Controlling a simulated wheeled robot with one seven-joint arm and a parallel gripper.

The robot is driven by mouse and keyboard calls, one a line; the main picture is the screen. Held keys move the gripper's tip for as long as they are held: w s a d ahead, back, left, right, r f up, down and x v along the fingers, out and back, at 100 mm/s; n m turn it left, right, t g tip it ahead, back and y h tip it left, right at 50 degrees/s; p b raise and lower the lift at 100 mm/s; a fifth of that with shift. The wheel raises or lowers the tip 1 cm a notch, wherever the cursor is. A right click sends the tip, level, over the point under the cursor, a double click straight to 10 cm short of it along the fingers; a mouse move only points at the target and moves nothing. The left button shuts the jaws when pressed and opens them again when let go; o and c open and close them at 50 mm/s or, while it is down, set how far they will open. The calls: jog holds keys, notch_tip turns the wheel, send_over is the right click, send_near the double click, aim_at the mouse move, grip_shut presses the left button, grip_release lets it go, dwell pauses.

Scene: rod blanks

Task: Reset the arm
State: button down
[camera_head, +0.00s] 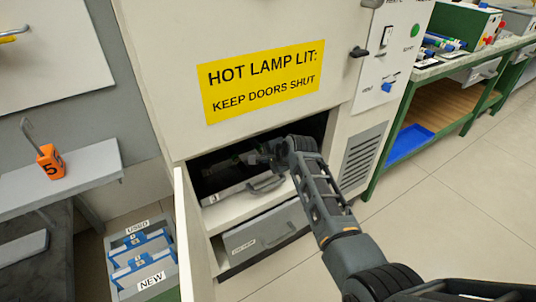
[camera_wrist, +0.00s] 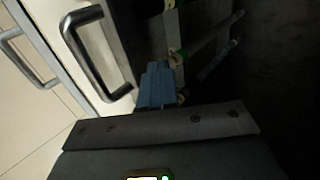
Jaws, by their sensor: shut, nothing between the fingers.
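My gripper (camera_head: 262,156) is in the dark opening of a cream cabinet (camera_head: 160,60), above a grey tray (camera_head: 232,191) with a dark bar handle (camera_head: 266,184). In the wrist view its blue-grey fingers (camera_wrist: 157,80) are together with nothing held. The tray's handle (camera_wrist: 92,50) is left of the fingers in that view. Rods (camera_wrist: 212,38) with green bits lie just beyond the fingertips; I cannot tell whether they touch. The inside of the opening is mostly in shadow.
The cabinet's open door (camera_head: 186,235) stands left of the opening. Below is a closed grey drawer (camera_head: 262,232). A bin (camera_head: 145,278) labelled USED and NEW stands on the floor at left. A green bench (camera_head: 440,110) is at right. Floor (camera_head: 440,190) between is clear.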

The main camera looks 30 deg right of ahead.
jog(key=shift+s+r, duration=0.3)
jog(key=shift+s, duration=0.05)
